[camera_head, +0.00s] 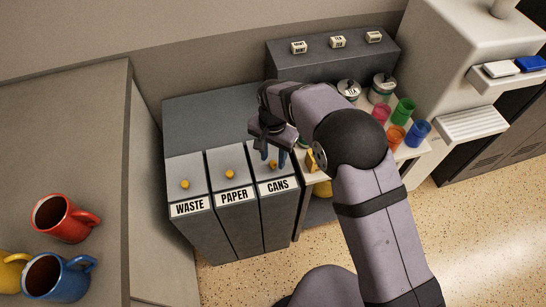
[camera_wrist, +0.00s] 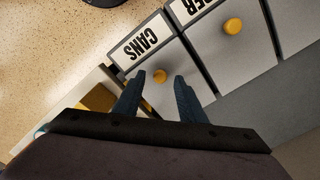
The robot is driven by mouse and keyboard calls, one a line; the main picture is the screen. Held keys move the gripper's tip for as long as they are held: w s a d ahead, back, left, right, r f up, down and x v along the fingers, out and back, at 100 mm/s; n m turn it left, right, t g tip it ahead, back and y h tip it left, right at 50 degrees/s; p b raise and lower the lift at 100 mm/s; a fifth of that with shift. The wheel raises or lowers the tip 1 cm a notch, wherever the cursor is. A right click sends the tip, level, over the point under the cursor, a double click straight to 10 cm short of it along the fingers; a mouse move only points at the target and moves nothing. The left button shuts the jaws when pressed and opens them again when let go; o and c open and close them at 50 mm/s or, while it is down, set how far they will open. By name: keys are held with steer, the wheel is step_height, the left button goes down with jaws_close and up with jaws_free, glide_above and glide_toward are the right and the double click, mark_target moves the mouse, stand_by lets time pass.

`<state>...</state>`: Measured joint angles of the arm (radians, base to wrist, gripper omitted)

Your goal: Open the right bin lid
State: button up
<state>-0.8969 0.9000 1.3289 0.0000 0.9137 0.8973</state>
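Three bins stand side by side, labelled WASTE, PAPER and CANS. The right bin is CANS, and its grey lid (camera_head: 256,153) is closed, with a yellow knob (camera_head: 272,163) near its front. My gripper (camera_head: 273,160) points down over this lid, its two blue fingers apart. In the wrist view the fingers (camera_wrist: 158,88) are open, one on each side of the yellow knob (camera_wrist: 159,76), with visible room between. Whether they reach down to the knob's height I cannot tell. The CANS label (camera_wrist: 142,42) shows on the bin's front edge.
The PAPER bin's lid (camera_head: 226,170) and the WASTE bin's lid (camera_head: 186,178) are closed, each with a yellow knob. Coloured cups, including a green one (camera_head: 403,110), and jars stand on a shelf to the right. A grey box (camera_head: 330,62) stands behind. Mugs (camera_head: 62,218) stand at left.

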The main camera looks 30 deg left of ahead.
mark_target(270, 156)
steer(key=shift+f, duration=0.75)
steer(key=shift+c, duration=0.6)
jaws_close()
steer(key=shift+w+a, duration=1.55)
steer(key=shift+o, duration=0.6)
jaws_free()
steer(key=shift+r, duration=0.15)
step_height(270, 156, up, 7)
steer(key=b, duration=0.1)
steer(key=shift+b, duration=0.3)
